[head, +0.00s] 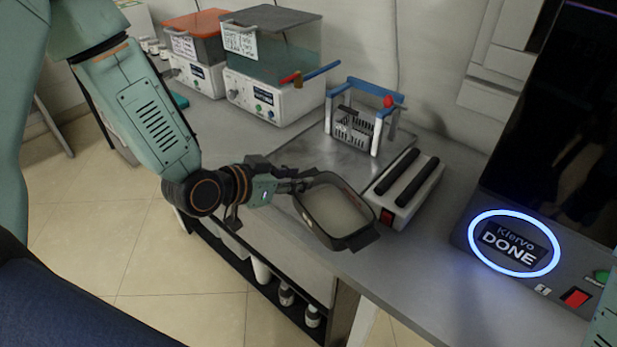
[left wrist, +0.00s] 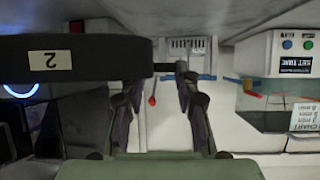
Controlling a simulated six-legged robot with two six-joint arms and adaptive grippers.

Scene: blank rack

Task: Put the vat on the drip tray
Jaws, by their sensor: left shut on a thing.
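The vat (head: 338,236) is a dark, shallow rectangular container with a pale inside. My left gripper (head: 299,182) is shut on its rim at the left end. The vat is at the counter's front edge, and its near part overhangs the edge in the head view. A flat shiny metal tray, likely the drip tray (head: 292,152), lies behind the vat on the counter. My right gripper is out of view.
A blue-topped rack (head: 364,116) stands on the back of the metal tray. A white device with two black rollers (head: 408,188) is right of the vat. Two lidded baths (head: 268,90) (head: 195,75) stand at left. A machine showing "DONE" (head: 514,243) is at right.

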